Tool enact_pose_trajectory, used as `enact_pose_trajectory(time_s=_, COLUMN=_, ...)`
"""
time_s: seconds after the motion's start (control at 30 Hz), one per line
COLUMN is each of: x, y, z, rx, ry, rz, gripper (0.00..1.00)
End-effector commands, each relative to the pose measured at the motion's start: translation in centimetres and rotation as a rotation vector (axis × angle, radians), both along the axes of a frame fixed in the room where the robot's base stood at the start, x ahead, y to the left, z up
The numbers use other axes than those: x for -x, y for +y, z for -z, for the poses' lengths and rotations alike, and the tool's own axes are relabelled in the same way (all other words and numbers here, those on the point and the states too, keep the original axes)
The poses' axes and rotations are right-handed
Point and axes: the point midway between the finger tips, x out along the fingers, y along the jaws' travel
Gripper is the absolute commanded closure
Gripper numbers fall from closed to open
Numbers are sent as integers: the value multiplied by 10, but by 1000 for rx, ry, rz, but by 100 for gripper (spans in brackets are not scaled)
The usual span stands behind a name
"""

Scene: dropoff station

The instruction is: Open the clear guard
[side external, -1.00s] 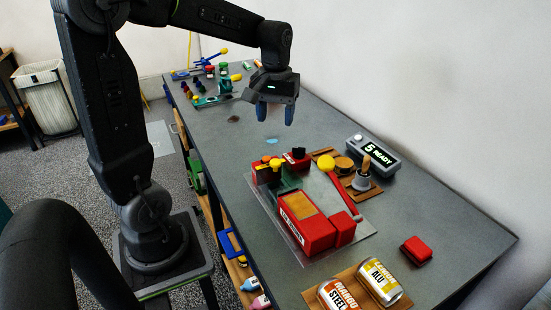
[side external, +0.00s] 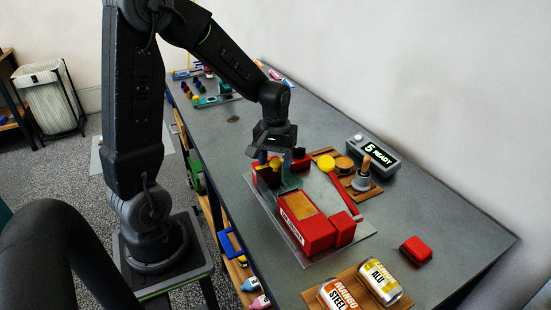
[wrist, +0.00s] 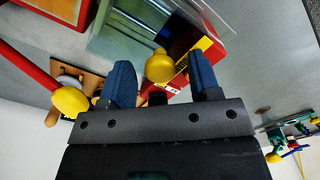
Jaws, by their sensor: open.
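The clear guard (side external: 291,184) is a greenish see-through panel on the red machine (side external: 318,234), and it also shows at the top of the wrist view (wrist: 128,32). It looks closed, though my gripper hides part of it in the side view. A yellow knob (wrist: 160,66) sits by the guard's edge. My gripper (side external: 276,160) is above this end of the machine, pointing down. In the wrist view its blue fingers (wrist: 161,78) are apart, one on each side of the knob, with gaps showing. I cannot tell whether they are level with it.
A red lever (side external: 343,194) with a yellow ball runs along the machine's right side. A wooden board with a bell-shaped tool (side external: 364,178) and the display box (side external: 372,154) reading "5 READY" stand behind. Two cans (side external: 379,281) and a red block (side external: 416,249) are in front.

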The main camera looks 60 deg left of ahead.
Motion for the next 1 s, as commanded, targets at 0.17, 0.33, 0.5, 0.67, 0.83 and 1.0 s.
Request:
enact_pose_trajectory(time_s=0.17, x=0, y=0, z=0, rx=0, ry=0, rz=0, gripper=51)
enact_pose_trajectory(time_s=0.33, x=0, y=0, z=-1, rx=0, ry=0, rz=0, gripper=67)
enact_pose_trajectory(time_s=0.5, x=0, y=0, z=-1, rx=-1, ry=-1, rz=0, gripper=83)
enact_pose_trajectory(time_s=0.67, x=0, y=0, z=-1, rx=-1, ry=-1, rz=0, gripper=99)
enact_pose_trajectory(time_s=0.83, x=0, y=0, z=-1, rx=-1, ry=-1, rz=0, gripper=100)
enact_pose_trajectory(time_s=1.0, x=-1, y=-17, z=-1, rx=-1, ry=-2, rz=5, gripper=100)
